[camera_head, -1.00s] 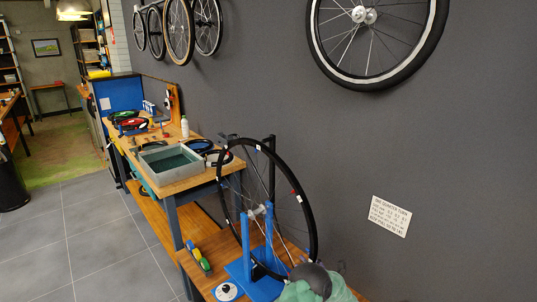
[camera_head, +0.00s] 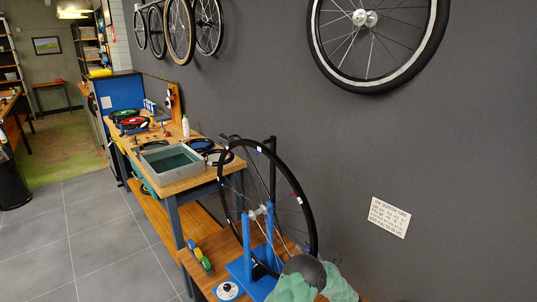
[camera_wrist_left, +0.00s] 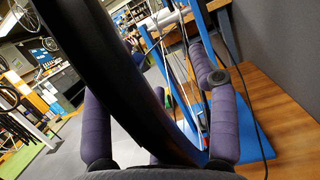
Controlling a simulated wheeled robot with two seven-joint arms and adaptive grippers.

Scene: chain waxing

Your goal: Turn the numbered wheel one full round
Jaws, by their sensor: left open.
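The wheel (camera_head: 224,199) stands upright in a blue stand (camera_head: 247,242) on the low wooden bench. It has a black rim with a few white patches and one red mark; no numbers are readable. My left gripper (camera_head: 303,270) is at the rim's lower right in the head view, its fingers hard to make out there. In the left wrist view, the open purple fingers (camera_wrist_left: 150,95) stand apart, with the wheel's black rim (camera_wrist_left: 105,70) running between them. Whether a finger touches the rim is unclear. My right gripper is not in view.
A grey tray (camera_head: 172,168) sits on the workbench behind the wheel. A yellow and green tool (camera_head: 200,257) and a white disc (camera_head: 228,290) lie left of the stand. A dark wall with a sign (camera_head: 390,217) closes the right side.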

